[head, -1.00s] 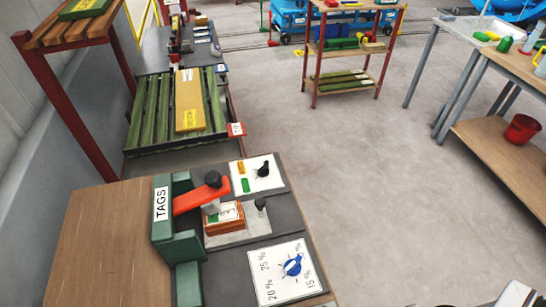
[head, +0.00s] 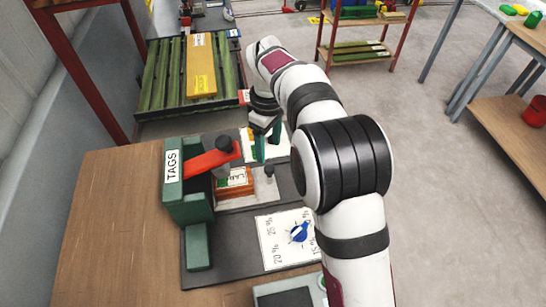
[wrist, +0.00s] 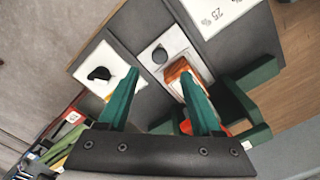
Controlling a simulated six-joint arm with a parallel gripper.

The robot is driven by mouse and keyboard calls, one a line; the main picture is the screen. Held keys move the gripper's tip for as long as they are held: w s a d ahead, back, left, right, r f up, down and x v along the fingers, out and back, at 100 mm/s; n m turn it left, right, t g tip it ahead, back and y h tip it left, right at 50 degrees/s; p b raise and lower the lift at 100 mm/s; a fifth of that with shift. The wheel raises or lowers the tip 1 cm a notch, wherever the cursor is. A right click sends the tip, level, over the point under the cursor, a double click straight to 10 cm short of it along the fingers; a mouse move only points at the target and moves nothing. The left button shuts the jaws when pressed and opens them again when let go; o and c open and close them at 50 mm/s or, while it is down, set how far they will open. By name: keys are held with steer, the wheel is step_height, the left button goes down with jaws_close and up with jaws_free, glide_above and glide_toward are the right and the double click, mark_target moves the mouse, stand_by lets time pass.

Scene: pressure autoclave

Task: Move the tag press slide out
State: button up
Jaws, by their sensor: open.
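The tag press is a green frame (head: 185,205) labelled TAGS, with a red lever (head: 207,160) that has a black knob. Its pale slide plate (head: 250,199) carries an orange-edged block (head: 236,183) beside the lever and a small dark knob (head: 268,171) at its right end. The slide plate (wrist: 177,42) and its knob (wrist: 159,55) also show in the wrist view. My gripper (head: 266,147) is open and empty above the press's far side. In the wrist view my gripper's (wrist: 160,74) green fingers are spread, with the knob appearing beyond the gap between them.
A white panel with a black switch (wrist: 98,73) lies beside the slide. A dial panel with a blue knob (head: 299,232) is on the near side. A rack with green slats (head: 158,82) and a yellow bar stands behind. Bare wooden tabletop (head: 110,200) is at left.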

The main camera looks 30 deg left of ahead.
mark_target(270, 168)
step_height(270, 168, down, 8)
steer(key=shift+r, duration=0.1)
jaws_close()
stand_by(0.4)
stand_by(1.1)
